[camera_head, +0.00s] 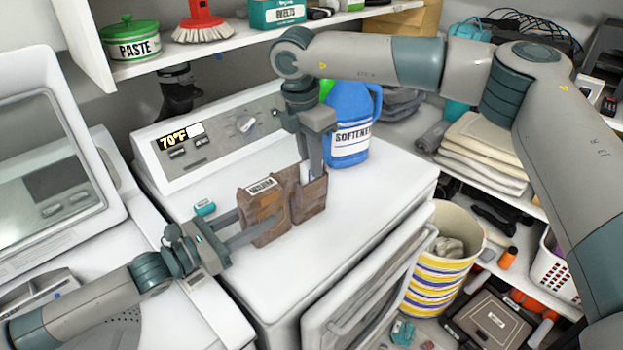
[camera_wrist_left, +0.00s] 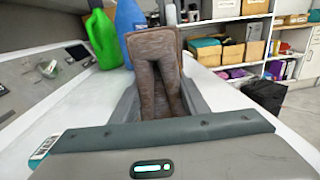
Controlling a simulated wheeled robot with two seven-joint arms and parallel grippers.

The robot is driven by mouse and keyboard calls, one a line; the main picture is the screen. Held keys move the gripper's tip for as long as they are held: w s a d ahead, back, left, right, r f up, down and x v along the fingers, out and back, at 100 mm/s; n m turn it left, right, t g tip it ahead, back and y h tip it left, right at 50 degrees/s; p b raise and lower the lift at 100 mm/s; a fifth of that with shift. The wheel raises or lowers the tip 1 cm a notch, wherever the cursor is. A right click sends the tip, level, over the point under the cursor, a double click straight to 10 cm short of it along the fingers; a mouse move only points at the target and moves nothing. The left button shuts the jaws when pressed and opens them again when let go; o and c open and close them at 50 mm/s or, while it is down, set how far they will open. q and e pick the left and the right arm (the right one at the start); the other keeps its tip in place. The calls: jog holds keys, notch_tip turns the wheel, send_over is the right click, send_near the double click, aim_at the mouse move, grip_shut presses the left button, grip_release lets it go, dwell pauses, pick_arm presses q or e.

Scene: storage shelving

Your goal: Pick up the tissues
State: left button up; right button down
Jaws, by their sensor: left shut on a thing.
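A small teal-and-white packet (camera_head: 205,207), which may be the tissues, lies on the white machine top behind my left gripper. It also shows at the left edge of the left wrist view (camera_wrist_left: 45,146). My left gripper (camera_head: 262,228) is shut on a brown trouser-shaped item (camera_head: 283,205) standing on the machine top. In the left wrist view the brown item (camera_wrist_left: 157,75) stands between the two fingers. My right gripper (camera_head: 315,155) points down at the right part of the brown item, where a bit of white shows. Its finger gap is hidden.
A blue softener jug (camera_head: 350,125) stands behind the brown item, close to my right gripper. The shelf (camera_head: 250,42) above holds a green paste tin (camera_head: 131,38) and a red brush (camera_head: 202,22). The front right of the machine top is clear. A striped bin (camera_head: 438,275) stands to the right.

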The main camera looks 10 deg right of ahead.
dwell(0.4)
pick_arm(q)
jog(key=shift+w, duration=0.1)
pick_arm(e)
jog(key=shift+r, duration=0.3)
notch_tip(320, 180, up, 9)
jog(key=shift+r, duration=0.2)
pick_arm(q)
jog(key=o, duration=1.5)
jog(key=shift+a, duration=0.15)
jog(key=v, duration=1.1)
jog(key=shift+s+a, duration=0.3)
